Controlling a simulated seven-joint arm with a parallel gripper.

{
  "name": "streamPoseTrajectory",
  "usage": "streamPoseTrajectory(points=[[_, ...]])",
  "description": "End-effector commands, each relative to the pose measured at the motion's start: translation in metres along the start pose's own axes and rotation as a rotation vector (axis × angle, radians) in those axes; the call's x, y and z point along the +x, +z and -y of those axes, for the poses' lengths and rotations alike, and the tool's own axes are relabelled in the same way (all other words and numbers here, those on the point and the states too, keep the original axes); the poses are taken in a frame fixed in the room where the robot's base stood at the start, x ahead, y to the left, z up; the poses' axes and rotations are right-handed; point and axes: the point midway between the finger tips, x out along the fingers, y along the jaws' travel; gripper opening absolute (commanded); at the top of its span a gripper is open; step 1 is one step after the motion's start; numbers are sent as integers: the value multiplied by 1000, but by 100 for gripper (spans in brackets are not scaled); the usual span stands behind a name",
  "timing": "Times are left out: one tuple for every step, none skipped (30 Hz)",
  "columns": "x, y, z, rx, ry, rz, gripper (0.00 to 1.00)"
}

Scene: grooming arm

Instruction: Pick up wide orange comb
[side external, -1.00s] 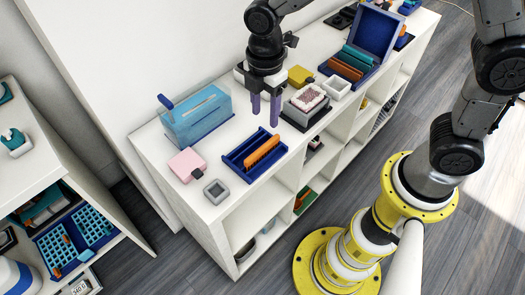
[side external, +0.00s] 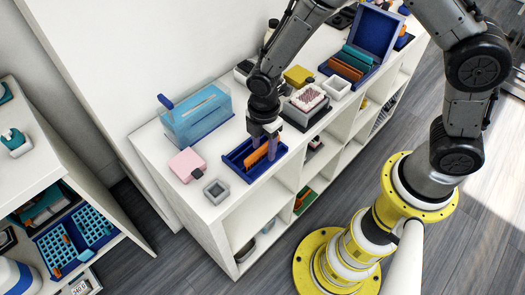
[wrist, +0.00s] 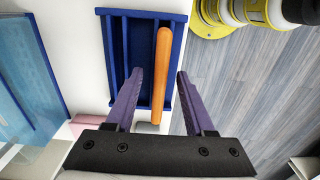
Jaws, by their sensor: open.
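The wide orange comb (side external: 256,155) lies in a blue slotted tray (side external: 233,162) on the white shelf top. In the wrist view the orange comb (wrist: 162,70) runs lengthwise in the blue tray (wrist: 118,14), nearer its right side. My gripper (side external: 264,148) is over the tray, with its purple fingers reaching down to it. Nothing is held. The fingers partly hide the comb in the side view, and contact cannot be told.
A blue translucent box (side external: 197,115) stands behind the tray to the left. A pink block (side external: 187,163) and a small grey square dish (side external: 216,191) are left of it. A brush on a stand (side external: 308,98) and an open blue case (side external: 352,62) are to the right.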

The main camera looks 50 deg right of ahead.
Motion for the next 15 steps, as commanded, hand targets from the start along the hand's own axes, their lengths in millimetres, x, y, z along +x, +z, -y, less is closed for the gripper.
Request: streamPoseTrajectory(points=[[4, 0, 0, 0, -1, 0, 54], [5, 0, 0, 0, 0, 0, 54], [6, 0, 0, 0, 1, -1, 54], [6, 0, 0, 0, 2, -1, 54], [6, 0, 0, 0, 2, -1, 54], [6, 0, 0, 0, 2, -1, 54], [6, 0, 0, 0, 2, -1, 54], [6, 0, 0, 0, 2, -1, 54], [6, 0, 0, 0, 2, -1, 54], [6, 0, 0, 0, 2, -1, 48], [6, 0, 0, 0, 2, -1, 43], [6, 0, 0, 0, 2, -1, 36], [6, 0, 0, 0, 1, -1, 30], [6, 0, 0, 0, 1, -1, 25], [6, 0, 0, 0, 1, -1, 18]])
